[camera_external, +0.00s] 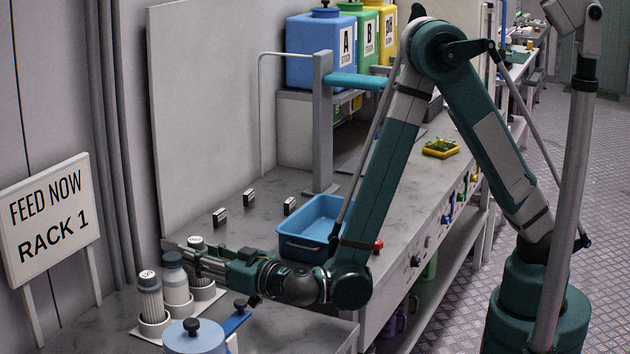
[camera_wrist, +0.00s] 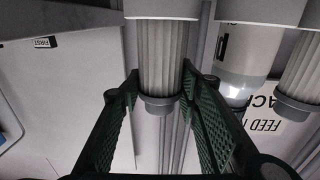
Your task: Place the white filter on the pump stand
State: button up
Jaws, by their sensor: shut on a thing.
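My gripper (camera_external: 205,263) is low over the left bench, level with a row of upright cylinders. In the wrist view its two green fingers (camera_wrist: 160,100) are shut on a white pleated filter (camera_wrist: 163,55) with a grey end collar. A second pleated filter (camera_external: 150,300) stands at the front in a white cup holder. I cannot tell for sure which part is the pump stand; a grey post with a blue arm (camera_external: 322,120) rises from the bench.
A dark-capped bottle (camera_external: 175,285) stands between the two filters, close beside the gripper. A light-blue lidded canister (camera_external: 194,340) is in front. A blue tray (camera_external: 310,222) lies behind the forearm. A feed sign (camera_external: 50,220) stands at left.

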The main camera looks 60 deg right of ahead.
jog(key=o, duration=1.1)
jog(key=shift+f, duration=0.1)
jog(key=shift+c, duration=0.2)
jog(key=s+a, duration=0.1)
jog(key=s, duration=1.1)
